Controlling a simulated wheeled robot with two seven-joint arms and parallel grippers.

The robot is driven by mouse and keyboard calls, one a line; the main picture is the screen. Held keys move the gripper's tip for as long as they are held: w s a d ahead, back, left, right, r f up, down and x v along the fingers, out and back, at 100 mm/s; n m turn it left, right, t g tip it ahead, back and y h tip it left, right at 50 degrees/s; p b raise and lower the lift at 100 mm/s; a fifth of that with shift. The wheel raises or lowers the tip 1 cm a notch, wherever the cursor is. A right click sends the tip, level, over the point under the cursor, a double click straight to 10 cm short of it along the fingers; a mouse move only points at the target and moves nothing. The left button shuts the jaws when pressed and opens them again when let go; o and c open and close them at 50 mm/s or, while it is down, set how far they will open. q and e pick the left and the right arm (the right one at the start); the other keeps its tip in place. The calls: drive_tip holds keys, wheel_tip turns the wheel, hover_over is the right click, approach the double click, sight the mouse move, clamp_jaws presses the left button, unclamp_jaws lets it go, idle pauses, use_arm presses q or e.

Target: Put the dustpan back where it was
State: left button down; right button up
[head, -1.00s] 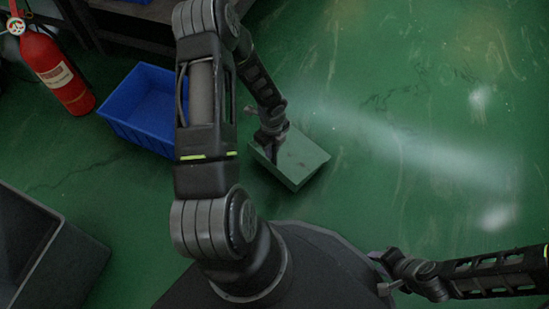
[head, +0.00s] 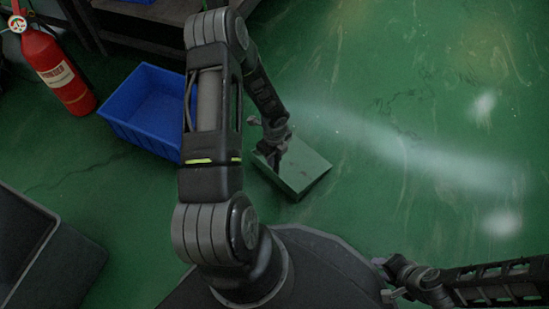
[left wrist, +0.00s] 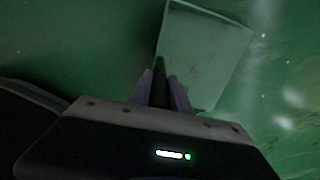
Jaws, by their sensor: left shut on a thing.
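The dustpan (head: 302,168) is a pale green, flat-sided pan in the middle of the head view, just in front of my base. My left gripper (head: 271,157) is at its left side, shut on it. In the left wrist view the dustpan (left wrist: 205,50) extends beyond the fingers, and the left gripper (left wrist: 160,90) is closed around its dark handle. Whether the dustpan touches the floor is hard to tell. My right gripper (head: 388,284) is at the lower right, away from the dustpan; its jaw opening is too small to judge.
A blue bin (head: 150,108) stands on the green floor left of the dustpan. A red fire extinguisher (head: 58,68) is at the upper left, and a dark grey container (head: 50,250) at the lower left. A workbench (head: 140,30) edges the top. The floor at right is clear.

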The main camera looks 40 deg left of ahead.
use_arm(q)
drive_tip(key=c, duration=1.2)
unclamp_jaws()
drive_tip(key=shift+f, duration=0.1)
drive_tip(key=shift+c, duration=0.2)
wheel_tip(320, 180, up, 12)
drive_tip(key=p, duration=0.6)
drive_tip(key=shift+d, duration=0.1)
